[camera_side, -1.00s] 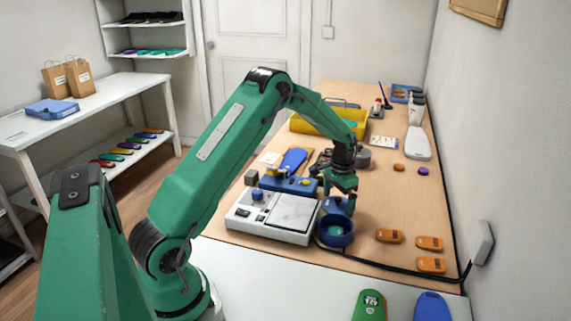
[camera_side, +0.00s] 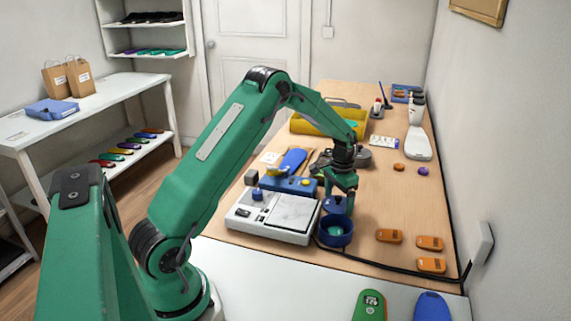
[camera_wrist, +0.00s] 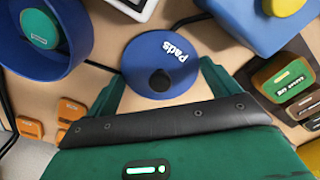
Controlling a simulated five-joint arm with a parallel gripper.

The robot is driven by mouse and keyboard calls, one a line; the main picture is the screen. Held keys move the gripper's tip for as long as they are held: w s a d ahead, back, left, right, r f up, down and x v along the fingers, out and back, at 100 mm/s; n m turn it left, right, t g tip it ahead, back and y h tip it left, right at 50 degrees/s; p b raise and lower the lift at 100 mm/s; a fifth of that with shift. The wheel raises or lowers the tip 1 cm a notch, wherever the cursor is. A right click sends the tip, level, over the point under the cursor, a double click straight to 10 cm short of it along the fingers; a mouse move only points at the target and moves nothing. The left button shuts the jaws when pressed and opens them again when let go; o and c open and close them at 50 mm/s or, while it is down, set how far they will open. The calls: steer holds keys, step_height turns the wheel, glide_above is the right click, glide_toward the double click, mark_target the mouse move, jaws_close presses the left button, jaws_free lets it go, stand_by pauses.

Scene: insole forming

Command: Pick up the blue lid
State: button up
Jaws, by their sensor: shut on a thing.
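The blue lid (camera_wrist: 158,57) is round, with the word "Pads" and a dark knob on top. In the wrist view it sits between the two green fingers of my gripper (camera_wrist: 160,84), which are shut on it. In the side view the lid (camera_side: 334,206) shows below my gripper (camera_side: 340,192), just behind the blue round pot (camera_side: 335,231). The pot (camera_wrist: 45,38) also shows at the upper left of the wrist view, open, with a teal labelled disc inside. I cannot tell whether the lid still touches the table.
A white machine with a flat plate (camera_side: 292,212) stands left of the pot. A blue block with a yellow knob (camera_side: 290,184) is behind it. Orange pieces (camera_side: 389,236) lie to the right, near a black cable. The right-middle tabletop is mostly clear.

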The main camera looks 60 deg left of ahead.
mark_target(339, 197)
step_height(339, 197, up, 4)
steer(key=s+d+r, duration=0.2)
steer(key=d+r, duration=0.4)
steer(key=d, duration=0.5)
steer(key=shift+s+d+r, duration=0.2)
steer(key=shift+d+r, duration=0.05)
steer(key=shift+r, duration=0.05)
steer(key=s, duration=0.2)
steer(key=s+a, duration=0.1)
steer(key=s, duration=0.2)
steer(key=shift+s+r, duration=0.2)
steer(key=shift+s, duration=0.1)
steer(key=shift+f, duration=0.15)
steer(key=shift+f, duration=3.05)
steer(key=shift+f, duration=0.15)
stand_by(0.6)
